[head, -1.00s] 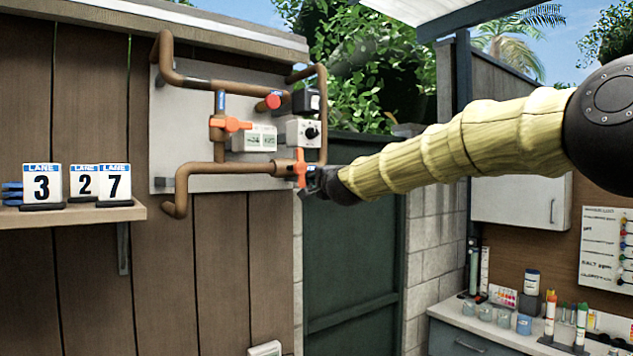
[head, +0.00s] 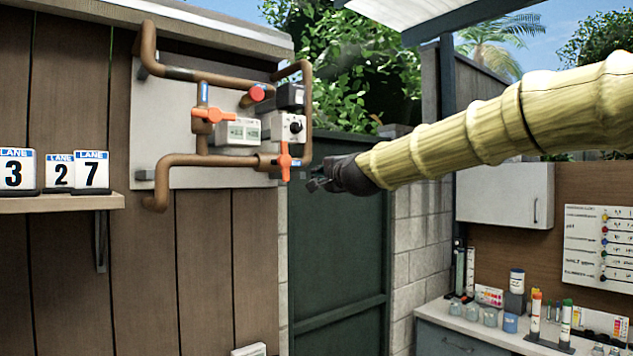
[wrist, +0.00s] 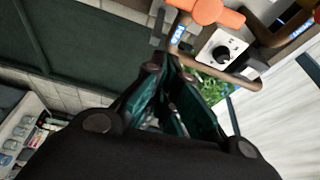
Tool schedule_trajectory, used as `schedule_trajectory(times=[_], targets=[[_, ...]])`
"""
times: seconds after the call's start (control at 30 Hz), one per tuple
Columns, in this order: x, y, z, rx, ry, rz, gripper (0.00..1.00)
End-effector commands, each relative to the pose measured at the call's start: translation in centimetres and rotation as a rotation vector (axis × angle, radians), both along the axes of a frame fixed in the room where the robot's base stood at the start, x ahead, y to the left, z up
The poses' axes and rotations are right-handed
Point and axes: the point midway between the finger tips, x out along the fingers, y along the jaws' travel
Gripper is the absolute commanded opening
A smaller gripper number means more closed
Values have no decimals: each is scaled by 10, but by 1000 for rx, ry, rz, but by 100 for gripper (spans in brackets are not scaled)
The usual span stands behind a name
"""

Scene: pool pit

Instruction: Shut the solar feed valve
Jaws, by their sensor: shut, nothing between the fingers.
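Two orange-handled valves sit on the copper pipes of the wall panel. The upper valve (head: 213,115) is on a vertical pipe, with its handle lying level across it. The lower right valve (head: 285,161) is on a horizontal pipe, with its handle upright across it. I cannot read which label names the solar feed. My gripper (head: 314,184) is shut and empty, just right of and slightly below the lower valve, apart from it in the picture. In the wrist view, an orange handle (wrist: 207,11) shows beyond the gripper (wrist: 165,72), beside a pipe with a blue label (wrist: 178,34).
A grey box with a black knob (head: 294,127) and a white display box (head: 238,131) are close to the valves. A red knob (head: 257,93) is above. A shelf (head: 62,203) with lane number signs is at left. A green door (head: 338,260) stands behind my gripper.

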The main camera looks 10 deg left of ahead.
Motion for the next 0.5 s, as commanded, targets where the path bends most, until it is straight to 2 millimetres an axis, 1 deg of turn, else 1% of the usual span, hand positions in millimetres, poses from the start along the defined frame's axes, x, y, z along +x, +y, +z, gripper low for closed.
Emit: schedule_trajectory(times=[0.03,0.2,0.5], targets=[[-6,-2,-1,1,-2,0,0],[-18,-6,0,1,-2,1,0],[-22,-8,0,0,-1,2,0]])
